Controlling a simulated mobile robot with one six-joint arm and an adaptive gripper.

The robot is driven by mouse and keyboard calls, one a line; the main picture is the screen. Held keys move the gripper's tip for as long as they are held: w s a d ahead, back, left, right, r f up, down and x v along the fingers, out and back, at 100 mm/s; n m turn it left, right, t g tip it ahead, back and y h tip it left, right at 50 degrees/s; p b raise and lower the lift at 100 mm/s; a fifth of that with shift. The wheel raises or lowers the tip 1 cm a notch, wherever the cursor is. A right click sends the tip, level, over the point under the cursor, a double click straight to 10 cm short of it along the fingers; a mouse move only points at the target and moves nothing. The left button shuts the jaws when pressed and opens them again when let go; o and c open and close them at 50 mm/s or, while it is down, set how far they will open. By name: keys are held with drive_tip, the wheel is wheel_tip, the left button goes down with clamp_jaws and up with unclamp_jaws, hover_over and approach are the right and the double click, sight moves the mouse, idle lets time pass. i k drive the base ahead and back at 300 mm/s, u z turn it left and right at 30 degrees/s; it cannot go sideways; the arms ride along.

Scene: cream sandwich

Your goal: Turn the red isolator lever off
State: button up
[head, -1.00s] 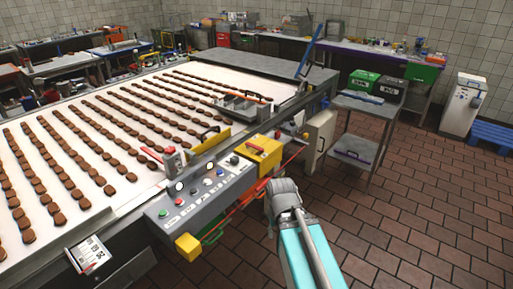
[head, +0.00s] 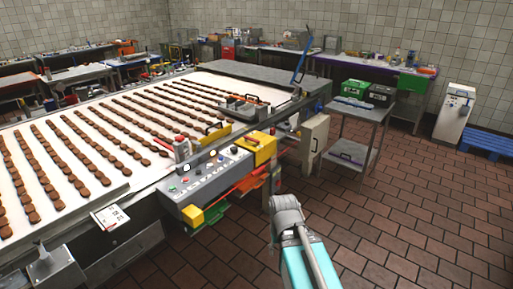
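No lever can be singled out with certainty as the red isolator lever. A small yellow box (head: 262,150) at the right end of the control panel bears a dark reddish part, too small to read. A red-handled part (head: 181,141) stands on the conveyor edge behind the panel. The grey sloped control panel (head: 207,184) carries several coloured buttons and knobs. My teal arm with its grey joint (head: 286,207) rises from the bottom, in front of and right of the panel. No gripper fingers show, and nothing is seen held.
The wide conveyor (head: 30,165) with rows of brown biscuits fills the left. A grey cabinet (head: 313,138) stands by its right side. Tiled floor (head: 420,215) is clear at the right.

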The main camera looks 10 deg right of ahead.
sight(246, 137)
drive_tip(key=k, duration=0.55)
drive_tip(key=z, duration=0.45)
drive_tip(key=i, duration=2.1)
drive_tip(key=u, duration=0.65)
